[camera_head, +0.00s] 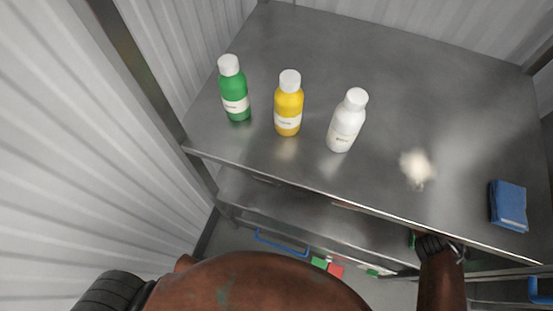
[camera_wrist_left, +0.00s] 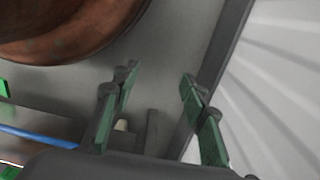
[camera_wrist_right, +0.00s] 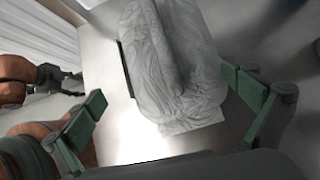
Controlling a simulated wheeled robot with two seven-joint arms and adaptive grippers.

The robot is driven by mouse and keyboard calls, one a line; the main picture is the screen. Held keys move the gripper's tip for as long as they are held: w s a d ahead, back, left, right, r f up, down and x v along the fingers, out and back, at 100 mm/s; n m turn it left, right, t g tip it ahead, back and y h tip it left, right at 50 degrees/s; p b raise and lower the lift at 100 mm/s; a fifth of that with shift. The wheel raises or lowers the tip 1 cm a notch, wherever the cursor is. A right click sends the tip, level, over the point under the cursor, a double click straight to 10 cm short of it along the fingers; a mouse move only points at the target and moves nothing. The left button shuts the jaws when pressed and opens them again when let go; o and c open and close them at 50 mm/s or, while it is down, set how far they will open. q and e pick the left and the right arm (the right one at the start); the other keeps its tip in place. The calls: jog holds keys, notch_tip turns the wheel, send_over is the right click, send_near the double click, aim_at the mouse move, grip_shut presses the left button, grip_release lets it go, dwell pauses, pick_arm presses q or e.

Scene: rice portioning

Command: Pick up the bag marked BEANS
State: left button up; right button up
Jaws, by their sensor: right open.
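A pale grey, wrinkled bag (camera_wrist_right: 170,55) lies in the right wrist view on a light, smooth surface. No BEANS marking can be read on the side that shows. My right gripper (camera_wrist_right: 163,90) is open, with one green-padded finger on each side of the bag's near end. The left finger stands clear of it; the right finger is close to its side, and I cannot tell if it touches. In the head view my right forearm reaches under the table's front edge, and the bag is not seen there. My left gripper (camera_wrist_left: 158,84) is open and empty.
Corrugated walls stand close at left and behind.

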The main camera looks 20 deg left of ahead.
jog(key=d+f+h, duration=0.1)
jog(key=w+d+f, duration=0.1)
jog(key=d, duration=0.1)
jog(key=d+n+h, duration=0.1)
jog(key=shift+w+d+f+h+b, duration=0.2)
jog(key=shift+f+h+b, duration=0.1)
jog(key=shift+f+b, duration=0.1)
jog(key=shift+w+d+f, duration=0.1)
jog(key=shift+d, duration=0.1)
jog(key=a+b, duration=0.2)
jog(key=a, duration=0.5)
jog(key=shift+a, duration=0.1)
jog(key=a+b, duration=0.2)
jog(key=a, duration=0.2)
jog(key=shift+f, duration=0.1)
jog(key=shift+a+f+h+b, duration=0.3)
jog(key=shift+a+f+b, duration=0.05)
jog(key=shift+f+b, duration=0.1)
pick_arm(q)
jog(key=w+d+r+h, duration=0.1)
jog(key=w+d+r, duration=0.2)
jog(key=r, duration=0.4)
jog(key=shift+r+t, duration=0.3)
jog(key=shift+t, duration=0.1)
pick_arm(e)
jog(key=shift+r, duration=0.1)
pick_arm(q)
jog(key=shift+d, duration=0.1)
pick_arm(e)
jog(key=shift+c, duration=0.4)
